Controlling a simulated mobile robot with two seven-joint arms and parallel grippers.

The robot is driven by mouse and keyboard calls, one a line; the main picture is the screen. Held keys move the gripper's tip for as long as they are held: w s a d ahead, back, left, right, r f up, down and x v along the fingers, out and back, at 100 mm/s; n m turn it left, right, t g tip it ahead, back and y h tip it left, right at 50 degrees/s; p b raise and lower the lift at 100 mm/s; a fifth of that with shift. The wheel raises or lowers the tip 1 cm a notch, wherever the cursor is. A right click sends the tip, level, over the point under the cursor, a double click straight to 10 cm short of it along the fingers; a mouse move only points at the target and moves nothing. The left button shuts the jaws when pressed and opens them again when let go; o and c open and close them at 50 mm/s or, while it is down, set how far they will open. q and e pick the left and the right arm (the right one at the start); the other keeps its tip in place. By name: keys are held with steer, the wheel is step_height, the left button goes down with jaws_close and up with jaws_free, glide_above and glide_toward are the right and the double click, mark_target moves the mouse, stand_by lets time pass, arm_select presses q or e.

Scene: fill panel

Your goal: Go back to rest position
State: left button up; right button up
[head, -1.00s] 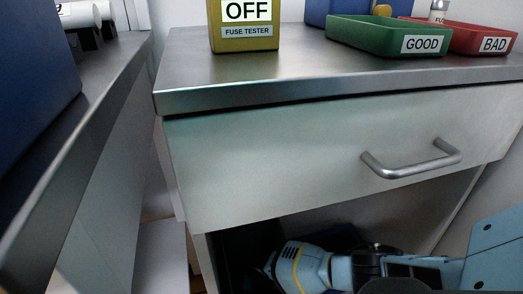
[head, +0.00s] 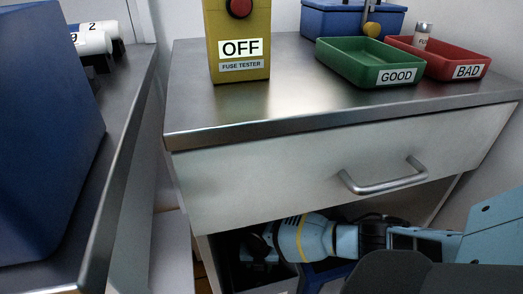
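My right arm comes in from the right edge of the head view and reaches into the open space under the drawer. Its gripper (head: 258,254) is at the left of that space, dark and small, so its fingers are hard to make out. I cannot tell whether it is open or shut. My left gripper is not in view.
Above the arm is the closed drawer (head: 270,170) with its handle (head: 385,181). On the worktop (head: 290,105) stand a yellow fuse tester (head: 238,60), a green GOOD tray (head: 345,66), a red BAD tray (head: 440,68) holding a fuse (head: 421,36), and a blue box (head: 330,20).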

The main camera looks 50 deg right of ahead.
mark_target(260, 285)
steer(key=shift+r, duration=0.65)
steer(key=shift+f, duration=0.1)
step_height(260, 285, down, 12)
steer(key=b, duration=0.6)
steer(key=shift+f, duration=0.1)
steer(key=shift+f+b, duration=0.4)
steer(key=shift+b, duration=0.25)
steer(key=shift+r, duration=0.1)
